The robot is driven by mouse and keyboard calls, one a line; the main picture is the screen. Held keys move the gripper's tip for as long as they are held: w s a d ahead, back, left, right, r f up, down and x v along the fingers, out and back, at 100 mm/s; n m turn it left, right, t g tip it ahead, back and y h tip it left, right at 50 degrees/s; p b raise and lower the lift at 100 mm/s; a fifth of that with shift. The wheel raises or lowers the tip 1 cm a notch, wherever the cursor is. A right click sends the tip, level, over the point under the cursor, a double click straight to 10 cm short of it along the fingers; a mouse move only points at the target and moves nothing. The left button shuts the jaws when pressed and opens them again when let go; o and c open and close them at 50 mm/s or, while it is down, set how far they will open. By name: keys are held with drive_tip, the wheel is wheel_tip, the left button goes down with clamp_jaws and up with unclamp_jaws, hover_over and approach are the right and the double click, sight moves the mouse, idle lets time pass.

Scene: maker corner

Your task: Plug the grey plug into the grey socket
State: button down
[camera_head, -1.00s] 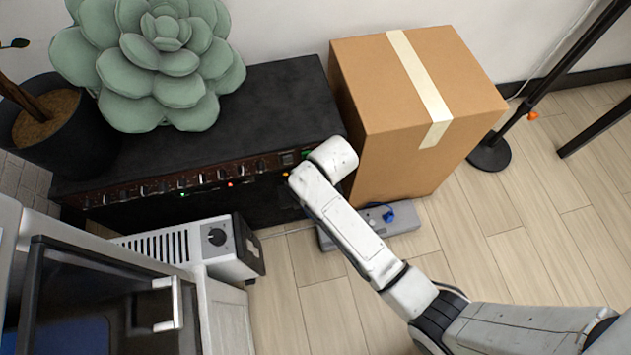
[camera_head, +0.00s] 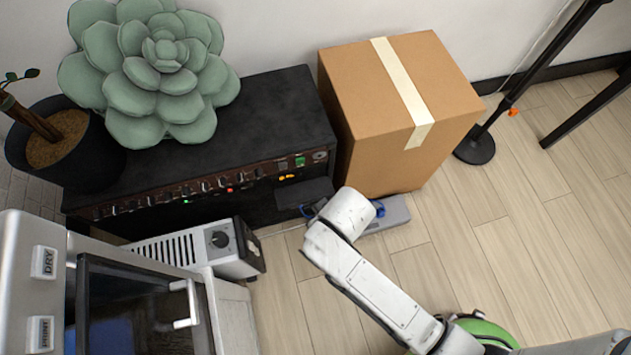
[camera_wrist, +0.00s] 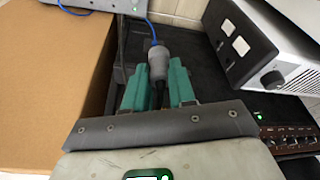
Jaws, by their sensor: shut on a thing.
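The grey plug (camera_wrist: 159,62) has a blue cord and sits between the teal fingers of my gripper (camera_wrist: 157,80) in the wrist view. My gripper is shut on it. In the head view my white wrist hides the gripper and plug. A grey power strip (camera_head: 396,214) lies on the floor by the cardboard box, with a blue piece (camera_head: 378,209) at it. The strip's edge also shows at the top of the wrist view (camera_wrist: 112,5). I cannot make out which part is the grey socket.
The cardboard box (camera_head: 405,105) stands behind the strip. A black amplifier (camera_head: 270,115) carries a large succulent (camera_head: 155,70). A white heater (camera_head: 190,248) and an oven-like cabinet (camera_head: 140,300) stand at lower left.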

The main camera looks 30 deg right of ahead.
drive_tip(key=s+a, duration=0.2)
drive_tip(key=s, duration=0.4)
drive_tip(key=shift+s+p, duration=0.35)
drive_tip(key=shift+a, duration=0.1)
